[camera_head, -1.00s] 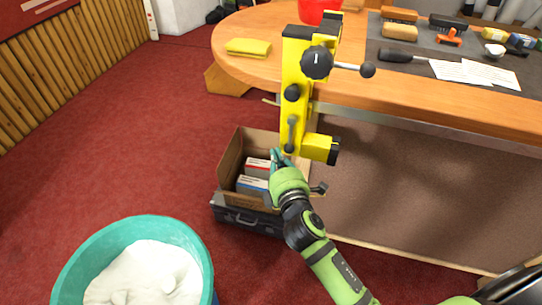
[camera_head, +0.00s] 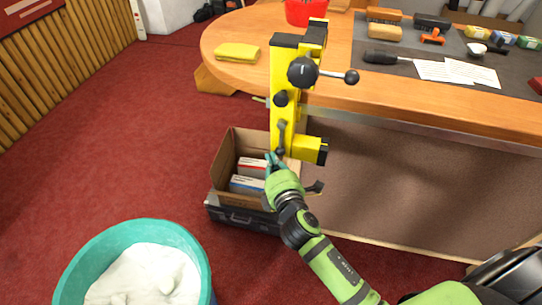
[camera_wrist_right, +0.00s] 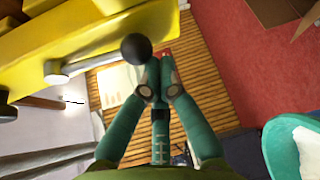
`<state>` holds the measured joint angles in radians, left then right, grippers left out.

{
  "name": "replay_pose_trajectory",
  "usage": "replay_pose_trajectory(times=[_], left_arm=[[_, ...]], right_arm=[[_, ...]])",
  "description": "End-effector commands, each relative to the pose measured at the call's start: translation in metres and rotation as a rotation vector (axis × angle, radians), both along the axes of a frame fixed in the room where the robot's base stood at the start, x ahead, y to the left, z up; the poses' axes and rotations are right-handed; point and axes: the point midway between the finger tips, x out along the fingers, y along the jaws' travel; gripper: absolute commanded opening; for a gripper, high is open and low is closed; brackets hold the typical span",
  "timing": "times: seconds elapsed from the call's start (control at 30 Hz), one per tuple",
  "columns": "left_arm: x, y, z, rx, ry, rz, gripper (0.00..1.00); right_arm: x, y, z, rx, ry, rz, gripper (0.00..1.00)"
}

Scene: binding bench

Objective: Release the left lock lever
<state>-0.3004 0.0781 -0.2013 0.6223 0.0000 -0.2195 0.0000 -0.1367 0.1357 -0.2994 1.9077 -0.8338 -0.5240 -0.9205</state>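A yellow press-like frame (camera_head: 284,75) stands at the bench's front edge. A short lever (camera_head: 282,136) lies along its lower part; I take it as the left lock lever. In the right wrist view, a metal lever (camera_wrist_right: 92,63) ends in a black ball (camera_wrist_right: 136,47) beside the yellow body (camera_wrist_right: 60,45). My right gripper (camera_head: 271,160) is just below and left of the lever. In the right wrist view its teal fingertips (camera_wrist_right: 160,66) are together, right of the ball, with nothing seen between them. Whether they touch the ball is unclear. My left gripper is out of view.
A larger black knob (camera_head: 302,72) with a ball-ended handle (camera_head: 351,77) sits higher on the frame. An open carton (camera_head: 223,168) with boxes stands on a dark case (camera_head: 232,219) below. A teal bin (camera_head: 196,250) is at lower left. Red carpet lies clear between.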

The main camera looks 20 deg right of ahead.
Motion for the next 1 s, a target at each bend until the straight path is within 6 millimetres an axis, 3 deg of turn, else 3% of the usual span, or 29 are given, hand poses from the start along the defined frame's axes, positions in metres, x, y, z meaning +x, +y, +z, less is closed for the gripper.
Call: replay_pose_trajectory(times=[0.37, 0.7, 1.0], left_arm=[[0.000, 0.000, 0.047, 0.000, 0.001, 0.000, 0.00], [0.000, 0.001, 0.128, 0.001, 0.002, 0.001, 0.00], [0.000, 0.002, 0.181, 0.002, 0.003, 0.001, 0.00]], right_arm=[[-0.008, -0.012, 0.008, -0.119, 0.080, -0.002, 0.00], [-0.023, -0.036, 0.018, -0.371, 0.250, -0.002, 0.00], [-0.037, -0.056, 0.026, -0.593, 0.399, -0.001, 0.00]])
